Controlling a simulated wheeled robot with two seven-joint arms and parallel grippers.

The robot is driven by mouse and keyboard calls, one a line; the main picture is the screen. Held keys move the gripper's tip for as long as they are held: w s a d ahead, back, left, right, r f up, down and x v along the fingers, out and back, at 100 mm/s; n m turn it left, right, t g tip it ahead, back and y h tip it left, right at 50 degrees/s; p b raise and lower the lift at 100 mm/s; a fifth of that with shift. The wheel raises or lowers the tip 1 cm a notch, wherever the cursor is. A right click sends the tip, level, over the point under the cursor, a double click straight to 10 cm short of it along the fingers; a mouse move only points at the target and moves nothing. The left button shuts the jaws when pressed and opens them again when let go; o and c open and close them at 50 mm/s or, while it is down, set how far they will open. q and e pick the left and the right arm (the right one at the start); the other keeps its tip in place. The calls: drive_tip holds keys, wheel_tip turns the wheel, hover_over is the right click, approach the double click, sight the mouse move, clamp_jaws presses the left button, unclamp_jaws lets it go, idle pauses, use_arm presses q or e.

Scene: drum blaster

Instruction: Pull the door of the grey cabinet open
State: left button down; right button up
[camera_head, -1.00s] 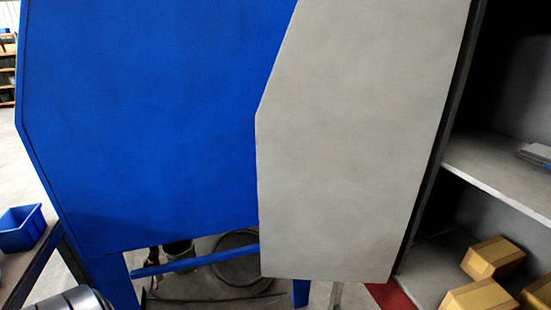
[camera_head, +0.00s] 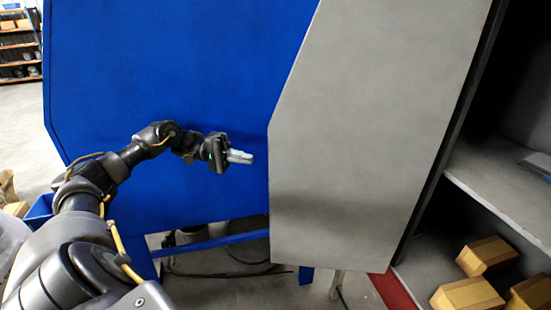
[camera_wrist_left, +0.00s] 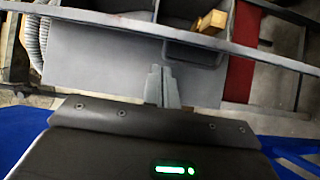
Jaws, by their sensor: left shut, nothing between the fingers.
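A large grey door panel (camera_head: 375,140) with a slanted upper left edge fills the middle right of the head view. A dark gap runs down its right edge, and open shelving shows beyond it. My left gripper (camera_head: 243,157) is shut and empty, in front of the blue panel (camera_head: 160,70). Its fingertips point right and lie a little left of the grey panel's left edge, apart from it in the picture. In the left wrist view its shut fingers (camera_wrist_left: 162,86) show against a grey surface (camera_wrist_left: 100,65). No handle shows. My right gripper is out of view.
Grey shelves (camera_head: 490,195) at the right hold several yellowish boxes (camera_head: 487,255) low down. A blue bar (camera_head: 215,243) and dark hoses lie under the blue panel. A blue bin (camera_head: 40,210) stands at the left. A red strip (camera_head: 390,290) marks the floor.

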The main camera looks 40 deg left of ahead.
use_arm(q)
drive_tip(key=p+x, duration=0.1)
drive_tip(key=x, duration=0.2)
drive_tip(key=p+x, duration=0.1)
drive_tip(key=x, duration=0.1)
drive_tip(key=r+p+x, duration=0.1)
drive_tip(key=p+x, duration=0.1)
drive_tip(key=x, duration=0.1)
drive_tip(key=shift+d, duration=0.4)
drive_tip(key=shift+w+d+f, duration=0.15)
drive_tip(key=shift+d+f, duration=0.05)
drive_tip(key=shift+d, duration=0.3)
